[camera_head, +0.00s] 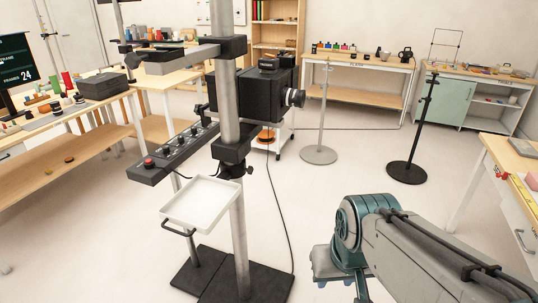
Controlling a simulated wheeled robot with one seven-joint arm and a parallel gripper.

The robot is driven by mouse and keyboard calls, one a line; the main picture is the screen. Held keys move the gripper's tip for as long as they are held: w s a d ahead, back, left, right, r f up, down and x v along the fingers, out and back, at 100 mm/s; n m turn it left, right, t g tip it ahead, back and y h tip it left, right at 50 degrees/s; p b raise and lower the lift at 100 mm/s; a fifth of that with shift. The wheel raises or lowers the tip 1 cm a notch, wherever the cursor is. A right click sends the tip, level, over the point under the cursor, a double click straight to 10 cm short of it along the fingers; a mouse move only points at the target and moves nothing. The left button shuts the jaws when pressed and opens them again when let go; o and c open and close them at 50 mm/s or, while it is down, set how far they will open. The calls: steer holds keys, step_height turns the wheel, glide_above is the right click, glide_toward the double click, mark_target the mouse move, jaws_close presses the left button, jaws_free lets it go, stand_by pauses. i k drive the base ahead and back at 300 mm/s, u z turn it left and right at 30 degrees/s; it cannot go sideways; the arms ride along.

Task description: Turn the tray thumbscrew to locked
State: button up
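The white tray (198,204) is a shallow rectangular tray beside a grey upright column (227,85), with a dark handle bar (178,230) at its front left. A black clamp (231,151) sits on the column just above the tray. A small dark knob (249,169) sticks out to the right below this clamp. I cannot tell if it is the tray thumbscrew, and no lock marking is readable. My arm reaches in from the lower right and bends down at a teal joint, to the right of the tray and apart from it. My gripper's fingers do not show.
A black camera (265,93) and a control bar with knobs (174,151) are mounted on the column above the tray. A dark base plate (262,284) and a hanging cable (277,205) are near it. Two thin stands (319,154) (407,172) stand behind. Floor between is clear.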

mark_target(250, 169)
steer(key=u, duration=0.3)
steer(key=i, duration=0.9)
steer(key=u, duration=0.6)
